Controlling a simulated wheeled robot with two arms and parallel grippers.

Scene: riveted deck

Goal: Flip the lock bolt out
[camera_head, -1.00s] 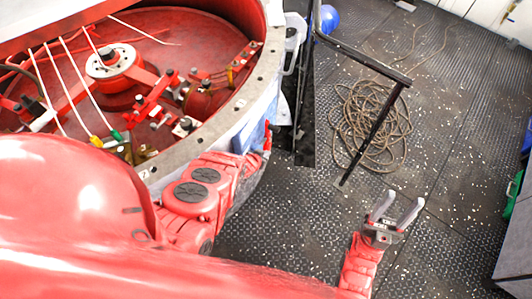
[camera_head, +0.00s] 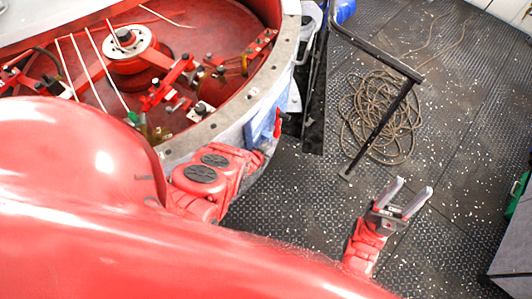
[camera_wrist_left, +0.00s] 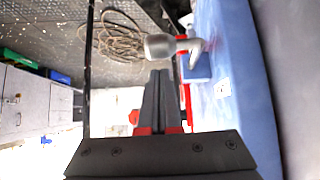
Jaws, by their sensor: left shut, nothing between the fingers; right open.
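A grey metal knob on a shaft, which looks like the lock bolt (camera_wrist_left: 160,45), shows in the left wrist view, with red parts beside it on a blue housing (camera_wrist_left: 235,75). In the head view a red lever-like piece (camera_head: 277,122) sits on the outside of the round hatch rim by a blue plate (camera_head: 262,127). My left gripper (camera_wrist_left: 160,80) is shut and empty, its tips just below the knob in the wrist picture; whether they touch is unclear. Its fingers are mostly hidden in the head view. My right gripper (camera_head: 404,193) is open and empty above the deck.
The large round red hatch (camera_head: 215,100) fills the upper left, with wires and mechanisms inside. A dark bent rail (camera_head: 375,50) stands right of it, before a coiled rope (camera_head: 385,115) on the riveted floor. Grey cabinets (camera_wrist_left: 35,100) show in the wrist view.

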